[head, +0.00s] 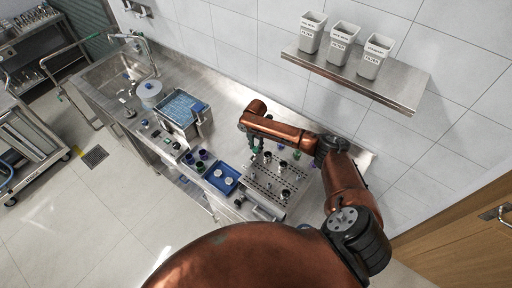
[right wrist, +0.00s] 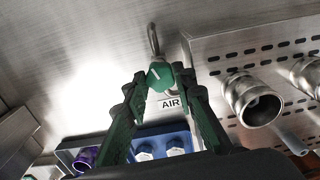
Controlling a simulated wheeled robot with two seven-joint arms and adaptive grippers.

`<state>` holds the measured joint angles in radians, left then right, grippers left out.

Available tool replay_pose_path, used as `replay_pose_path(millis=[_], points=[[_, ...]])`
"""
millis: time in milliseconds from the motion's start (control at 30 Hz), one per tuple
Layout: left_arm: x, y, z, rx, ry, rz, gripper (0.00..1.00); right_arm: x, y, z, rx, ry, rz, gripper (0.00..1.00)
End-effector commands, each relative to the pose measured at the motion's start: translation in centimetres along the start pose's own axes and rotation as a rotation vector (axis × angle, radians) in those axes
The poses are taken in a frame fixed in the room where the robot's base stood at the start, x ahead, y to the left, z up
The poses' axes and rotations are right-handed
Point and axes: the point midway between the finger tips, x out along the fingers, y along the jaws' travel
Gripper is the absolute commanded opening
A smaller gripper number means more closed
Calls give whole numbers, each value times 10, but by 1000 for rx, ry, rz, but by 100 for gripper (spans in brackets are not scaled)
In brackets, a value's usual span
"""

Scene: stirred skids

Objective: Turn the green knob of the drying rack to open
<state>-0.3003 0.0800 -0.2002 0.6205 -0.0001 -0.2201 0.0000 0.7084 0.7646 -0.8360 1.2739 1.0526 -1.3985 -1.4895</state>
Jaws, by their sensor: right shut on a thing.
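The green knob (right wrist: 160,76) of the drying rack shows in the right wrist view, above a label reading AIR (right wrist: 170,103). My right gripper (right wrist: 161,80) is shut on the knob, with one dark green finger on each side. In the head view, my right gripper (head: 250,143) is at the left end of the perforated metal drying rack (head: 262,190), under my copper-coloured arm. The knob cannot be made out there. The rack's slotted metal also fills the right of the right wrist view (right wrist: 225,58). My left gripper is not in view.
Metal cups (right wrist: 255,100) stick out from the rack beside my fingers. A blue tray (head: 222,178) with white pieces lies left of the rack. A water bath (head: 183,112) and sink (head: 115,80) are farther left. A wall shelf (head: 350,75) holds white bins.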

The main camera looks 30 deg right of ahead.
Motion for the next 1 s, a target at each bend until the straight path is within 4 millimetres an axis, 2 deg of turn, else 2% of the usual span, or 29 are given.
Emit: replay_pose_path(millis=[567,600,833,1000], points=[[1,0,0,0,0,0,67,-1,2,0,-36,0,3,0],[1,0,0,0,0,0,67,-1,2,0,-36,0,3,25],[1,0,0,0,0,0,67,-1,1,0,-35,0,2,41],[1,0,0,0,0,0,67,0,0,0,-34,0,0,42]])
